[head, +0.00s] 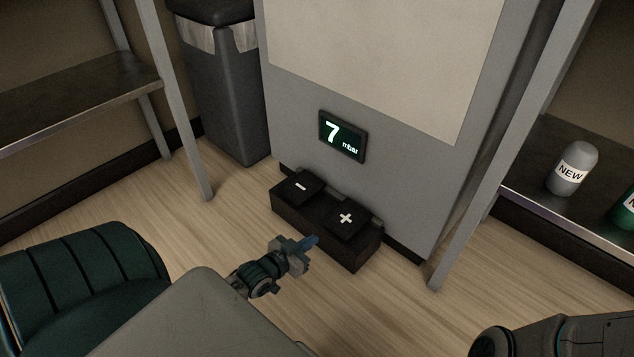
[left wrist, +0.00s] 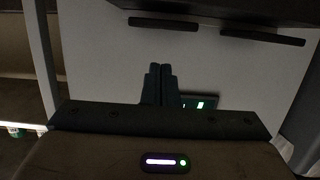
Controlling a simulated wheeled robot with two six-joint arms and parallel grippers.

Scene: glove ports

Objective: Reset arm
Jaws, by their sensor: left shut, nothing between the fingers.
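My left gripper (head: 312,241) is shut and empty, in front of the black pedal box (head: 320,230) and below its plus pedal (head: 346,218). I cannot tell whether its tips touch the box. In the left wrist view its two fingers (left wrist: 161,82) lie together with nothing between them. The minus pedal (head: 299,187) is on the box's left side. My right gripper is out of view; only a dark part of my own body shows at bottom right.
A display (head: 342,136) reading 7 mbar is on the grey cabinet (head: 415,185). A dark bin (head: 228,95) stands left of it. Shelves flank both sides; a grey bottle (head: 572,168) labelled NEW and a green one (head: 626,208) stand on the right. Wooden floor (head: 215,235) is clear.

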